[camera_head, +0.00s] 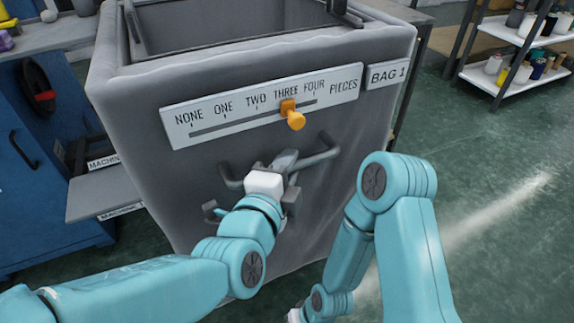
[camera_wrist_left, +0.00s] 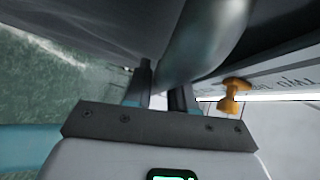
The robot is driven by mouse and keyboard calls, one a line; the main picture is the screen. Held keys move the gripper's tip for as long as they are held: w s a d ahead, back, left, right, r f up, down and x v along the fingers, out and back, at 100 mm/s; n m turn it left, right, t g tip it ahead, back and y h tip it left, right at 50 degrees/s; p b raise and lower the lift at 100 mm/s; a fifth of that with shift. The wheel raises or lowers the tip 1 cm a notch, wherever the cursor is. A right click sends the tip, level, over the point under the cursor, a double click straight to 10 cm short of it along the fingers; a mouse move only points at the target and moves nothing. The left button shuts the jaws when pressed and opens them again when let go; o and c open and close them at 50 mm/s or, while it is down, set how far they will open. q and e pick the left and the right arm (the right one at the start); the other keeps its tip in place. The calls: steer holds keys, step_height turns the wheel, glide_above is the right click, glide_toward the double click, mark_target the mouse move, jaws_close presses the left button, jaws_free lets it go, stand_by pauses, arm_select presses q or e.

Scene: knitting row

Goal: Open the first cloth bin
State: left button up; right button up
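The bar hides part of the right-hand finger, so the contact is not fully clear.
A white scale plate (camera_head: 240,118) on the bin runs NONE to FOUR PIECES, with an orange knob (camera_head: 293,117) around THREE. A blue cabinet (camera_head: 40,180) and a grey shelf (camera_head: 105,195) stand left. A rack (camera_head: 515,60) stands back right. Green floor (camera_head: 490,230) is clear right.

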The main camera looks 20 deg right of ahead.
arm_select(q)
steer(key=shift+o, duration=1.3)
steer(key=shift+s+a+r, duration=0.1)
steer(key=shift+s+a, duration=0.1)
steer(key=p+v, duration=0.3)
steer(key=v, duration=0.8)
steer(key=shift+s, duration=0.25)
steer(key=shift+a, duration=0.1)
